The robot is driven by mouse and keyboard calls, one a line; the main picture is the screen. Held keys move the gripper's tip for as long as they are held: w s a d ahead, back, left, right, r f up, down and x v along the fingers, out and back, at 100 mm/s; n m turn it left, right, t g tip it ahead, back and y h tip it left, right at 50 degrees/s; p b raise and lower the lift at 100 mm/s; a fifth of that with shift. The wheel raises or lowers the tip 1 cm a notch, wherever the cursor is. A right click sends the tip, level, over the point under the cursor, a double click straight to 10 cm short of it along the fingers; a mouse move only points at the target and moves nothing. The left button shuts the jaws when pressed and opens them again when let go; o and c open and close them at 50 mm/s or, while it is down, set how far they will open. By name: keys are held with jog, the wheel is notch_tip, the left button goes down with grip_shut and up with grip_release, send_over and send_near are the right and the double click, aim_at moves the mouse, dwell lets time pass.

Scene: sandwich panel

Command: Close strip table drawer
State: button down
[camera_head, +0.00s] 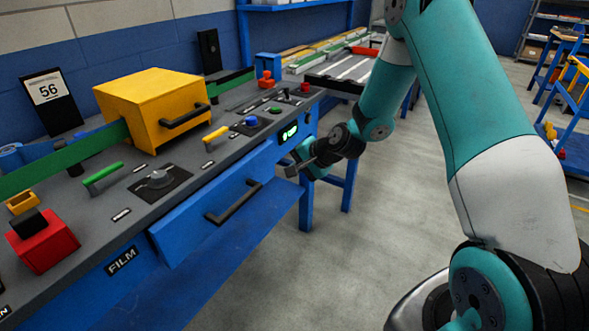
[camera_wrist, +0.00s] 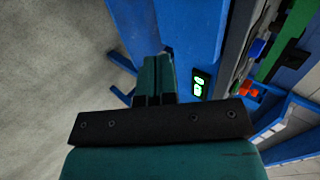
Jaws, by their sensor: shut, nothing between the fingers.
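The strip table drawer (camera_head: 190,222) is a blue front with a black bar handle (camera_head: 234,203), set under the grey tabletop. Its left end seems to stand a little out from the table front; how far is hard to tell. My gripper (camera_head: 292,170) is shut and empty in the head view, just right of the drawer's right end and apart from the handle. In the wrist view my gripper's teal fingers (camera_wrist: 156,80) are together, near the blue table front with the lit green display (camera_wrist: 199,84). The drawer handle does not show in the wrist view.
The strip table (camera_head: 215,160) carries a yellow box (camera_head: 140,105), a red block (camera_head: 44,240), a green handle (camera_head: 103,178) and several knobs. A blue table leg (camera_head: 306,200) stands below my gripper. The floor (camera_head: 330,265) in front is clear.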

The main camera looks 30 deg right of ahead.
jog(key=s+a+p, duration=0.4)
jog(key=s+a, duration=0.3)
jog(key=s, duration=0.2)
jog(key=w+a+r+p+x, duration=0.1)
jog(key=p+x, duration=0.1)
jog(key=x, duration=1)
jog(key=shift+r, duration=0.3)
jog(key=shift+w, duration=0.1)
